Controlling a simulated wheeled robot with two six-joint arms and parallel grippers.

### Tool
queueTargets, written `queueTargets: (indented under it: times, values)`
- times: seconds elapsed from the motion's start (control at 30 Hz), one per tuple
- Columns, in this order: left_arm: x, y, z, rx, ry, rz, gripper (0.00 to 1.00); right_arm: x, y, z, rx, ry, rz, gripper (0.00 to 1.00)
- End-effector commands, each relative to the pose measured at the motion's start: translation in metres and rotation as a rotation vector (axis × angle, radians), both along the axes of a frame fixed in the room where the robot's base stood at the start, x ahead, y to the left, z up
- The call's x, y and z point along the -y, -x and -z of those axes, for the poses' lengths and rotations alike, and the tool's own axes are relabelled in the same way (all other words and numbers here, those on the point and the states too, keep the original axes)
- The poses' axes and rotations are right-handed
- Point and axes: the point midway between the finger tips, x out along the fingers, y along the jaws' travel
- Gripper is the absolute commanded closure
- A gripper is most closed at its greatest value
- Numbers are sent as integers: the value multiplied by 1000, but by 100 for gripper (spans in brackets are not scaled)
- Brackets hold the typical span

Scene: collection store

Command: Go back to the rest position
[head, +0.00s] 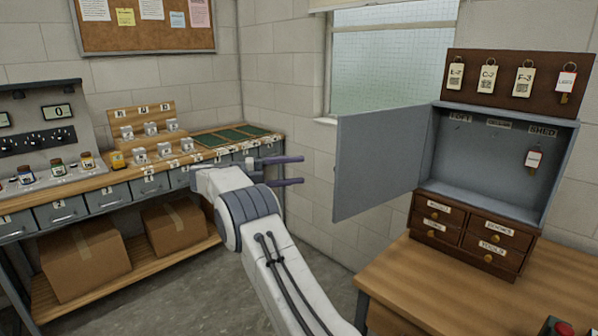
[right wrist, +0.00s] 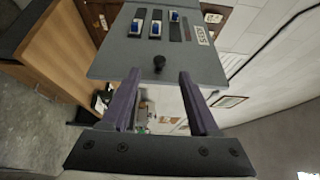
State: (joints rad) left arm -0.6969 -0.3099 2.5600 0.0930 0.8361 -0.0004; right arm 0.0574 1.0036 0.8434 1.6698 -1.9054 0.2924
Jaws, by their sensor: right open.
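My right gripper (head: 302,171) is at the centre of the head view, its two dark purple fingers pointing right toward the open grey cabinet door (head: 380,160). The fingers are apart with nothing held between them. In the right wrist view the open fingers (right wrist: 158,78) face a grey panel (right wrist: 110,62), which looks like that door's outer face. A black knob (right wrist: 159,63) on it shows between the fingertips, touching neither; the depth gap is hard to judge. My left gripper is not in view.
The grey key cabinet (head: 480,165) holds one tagged key (head: 534,158); several tagged keys hang above. Small labelled drawers (head: 432,214) are below it on a wooden table (head: 450,290). A workbench (head: 105,185) with jars and boxes (head: 85,262) stands left. Floor between is clear.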

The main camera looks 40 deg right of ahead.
Motion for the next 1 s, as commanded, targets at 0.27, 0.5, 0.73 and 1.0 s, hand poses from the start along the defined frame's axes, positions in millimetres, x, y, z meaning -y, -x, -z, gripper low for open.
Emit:
queueTargets:
  times: [0.27, 0.5, 0.73, 1.0]
  values:
    - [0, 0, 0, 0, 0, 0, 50, 0, 0, 0, 0, 0, 0, 39]
    - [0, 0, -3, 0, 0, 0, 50, -6, -18, -19, -13, 20, -120, 39]
    - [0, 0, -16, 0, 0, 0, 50, -87, -114, -97, -166, 126, -773, 39]
    - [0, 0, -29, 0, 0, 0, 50, -283, -148, -122, -539, 256, -1581, 39]
